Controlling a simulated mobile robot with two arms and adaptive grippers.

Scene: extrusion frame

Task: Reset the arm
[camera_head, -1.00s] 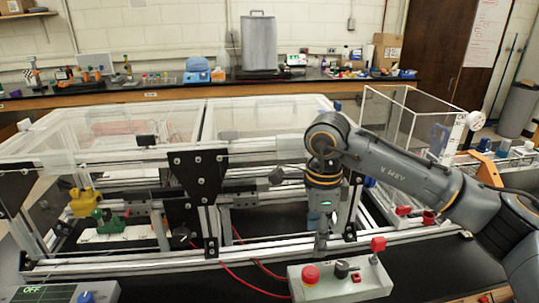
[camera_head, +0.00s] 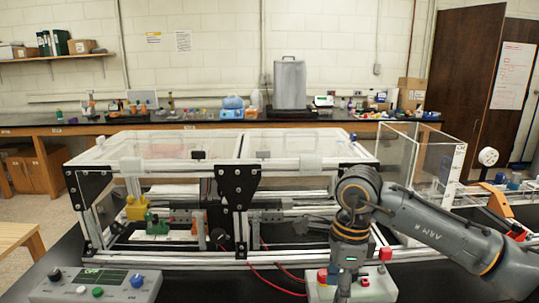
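My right arm (camera_head: 430,222) reaches in from the right. Its wrist hangs downward in front of the right half of the aluminium extrusion frame (camera_head: 170,257). The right gripper (camera_head: 343,290) points down at the bottom of the view, overlapping the grey control box with a red button (camera_head: 379,287). Its fingers are small and dark, and I cannot tell whether they are apart or whether they touch the box. No held object shows. My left arm and gripper are not in view.
A grey panel with a screen and knobs (camera_head: 135,293) sits at front left. Clear panels (camera_head: 399,160) stand behind the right arm. A yellow part (camera_head: 138,207) and a green part (camera_head: 156,224) sit inside the frame. A cluttered bench (camera_head: 60,128) lines the back wall.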

